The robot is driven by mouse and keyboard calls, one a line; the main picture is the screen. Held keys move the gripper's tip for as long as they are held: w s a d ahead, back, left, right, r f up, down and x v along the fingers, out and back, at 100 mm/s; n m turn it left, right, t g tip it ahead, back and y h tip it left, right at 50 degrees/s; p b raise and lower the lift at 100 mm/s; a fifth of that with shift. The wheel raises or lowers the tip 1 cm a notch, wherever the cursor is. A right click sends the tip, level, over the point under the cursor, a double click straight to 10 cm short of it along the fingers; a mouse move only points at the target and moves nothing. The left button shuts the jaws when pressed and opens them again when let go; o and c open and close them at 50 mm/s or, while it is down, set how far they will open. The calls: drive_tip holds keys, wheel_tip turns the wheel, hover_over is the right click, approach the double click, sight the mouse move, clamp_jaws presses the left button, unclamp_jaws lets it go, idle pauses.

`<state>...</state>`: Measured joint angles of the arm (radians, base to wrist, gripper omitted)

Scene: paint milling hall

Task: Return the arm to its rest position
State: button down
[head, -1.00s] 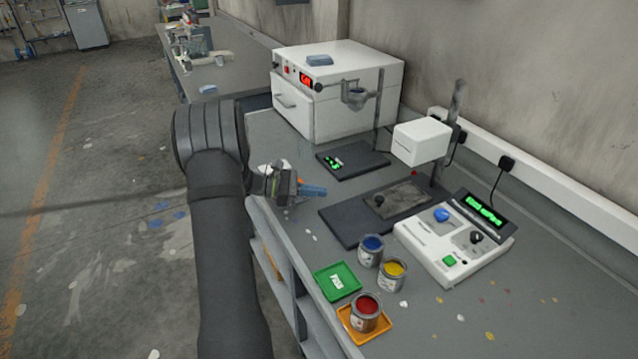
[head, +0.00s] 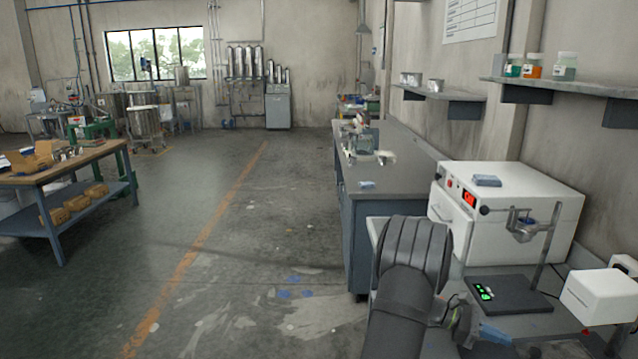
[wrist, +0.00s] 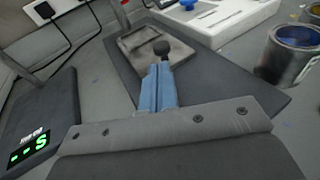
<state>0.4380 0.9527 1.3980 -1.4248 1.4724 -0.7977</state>
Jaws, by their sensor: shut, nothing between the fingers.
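My arm rises from the bottom of the head view, dark grey and bent at a thick joint. My gripper (head: 490,335) is at the lower right there, partly cut off, beside the black scale with a green display (head: 510,296). In the wrist view my gripper (wrist: 158,85) shows two blue fingers pressed together with nothing between them. I cannot tell how far the fingertips are from the knob.
A white oven (head: 520,205) stands on the bench behind the scale. A white box-shaped head (head: 600,297) is at the right edge. In the wrist view a blue paint can (wrist: 291,52) and a white device (wrist: 225,18) stand beyond the dark base. Open floor (head: 230,240) lies left.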

drive_tip(key=shift+x, duration=2.2)
